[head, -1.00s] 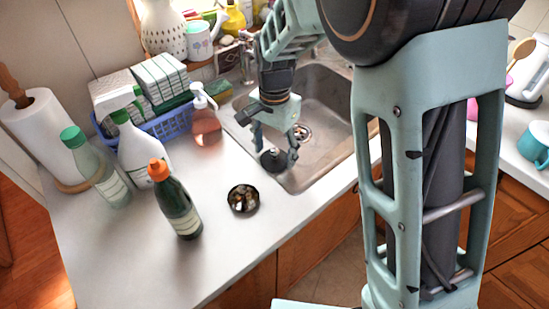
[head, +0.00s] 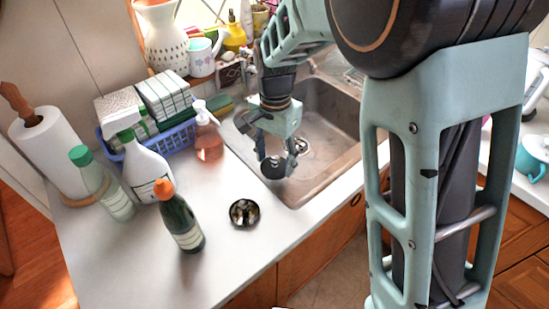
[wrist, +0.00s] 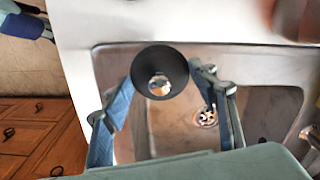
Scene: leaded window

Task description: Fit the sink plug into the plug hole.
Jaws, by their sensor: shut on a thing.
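The sink plug is a black disc (head: 273,167) held by my gripper (head: 279,158). In the head view it hangs over the near left rim of the steel sink (head: 325,165). In the wrist view the black plug (wrist: 176,62) appears as a dark round with a small shiny middle, between the blue fingers of my gripper (wrist: 163,88).
A dark green bottle with an orange cap (head: 181,220) and a small dark round dish (head: 244,212) stand on the white counter (head: 130,265). A pink soap dispenser (head: 208,140), spray bottle (head: 145,165) and blue basket (head: 180,138) stand left of the sink.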

